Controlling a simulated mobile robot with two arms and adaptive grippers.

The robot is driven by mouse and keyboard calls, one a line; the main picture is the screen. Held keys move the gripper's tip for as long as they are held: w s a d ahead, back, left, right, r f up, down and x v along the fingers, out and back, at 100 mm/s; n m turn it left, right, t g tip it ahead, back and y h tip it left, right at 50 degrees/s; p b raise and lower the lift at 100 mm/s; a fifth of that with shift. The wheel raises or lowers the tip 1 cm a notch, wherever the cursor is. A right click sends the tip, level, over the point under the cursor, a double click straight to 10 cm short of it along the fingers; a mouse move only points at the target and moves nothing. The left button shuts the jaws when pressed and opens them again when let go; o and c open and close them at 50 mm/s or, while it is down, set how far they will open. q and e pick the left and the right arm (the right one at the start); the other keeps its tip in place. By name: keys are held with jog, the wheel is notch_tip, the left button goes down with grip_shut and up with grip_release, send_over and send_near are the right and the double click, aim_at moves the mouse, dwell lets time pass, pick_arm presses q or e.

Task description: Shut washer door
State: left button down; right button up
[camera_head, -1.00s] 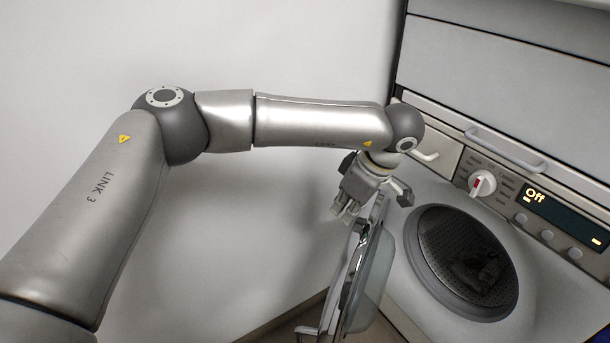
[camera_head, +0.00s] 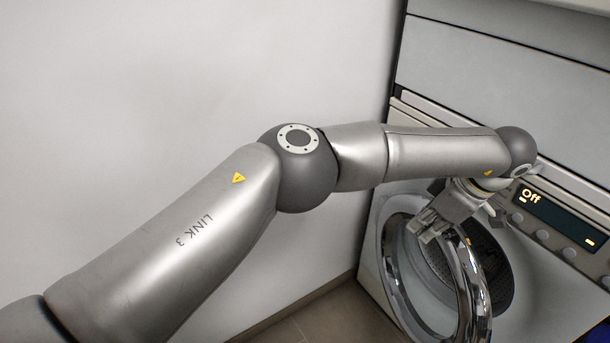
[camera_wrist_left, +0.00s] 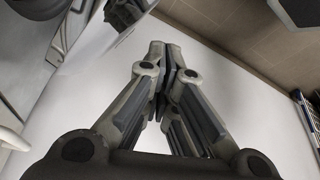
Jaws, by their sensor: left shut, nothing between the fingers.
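The washer door (camera_head: 468,280), a round ring with a shiny chrome rim, stands partly open at the lower right in the head view. It overlaps part of the dark drum opening (camera_head: 496,262) in the washer front (camera_head: 545,300). My left gripper (camera_head: 425,232) is shut and empty at the upper part of the door; I cannot tell whether it touches the rim. In the left wrist view the closed fingers (camera_wrist_left: 163,62) meet at the tips with nothing between them. My right gripper is not in view.
The control panel with a lit "Off" display (camera_head: 540,208) lies to the right of my left wrist. The dryer front (camera_head: 500,60) rises above. A white wall (camera_head: 150,90) is on the left, and brown floor (camera_head: 335,318) is clear below.

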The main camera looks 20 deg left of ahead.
pick_arm(q)
jog(key=shift+w+d, duration=0.1)
jog(key=shift+d, duration=0.25)
dwell(0.3)
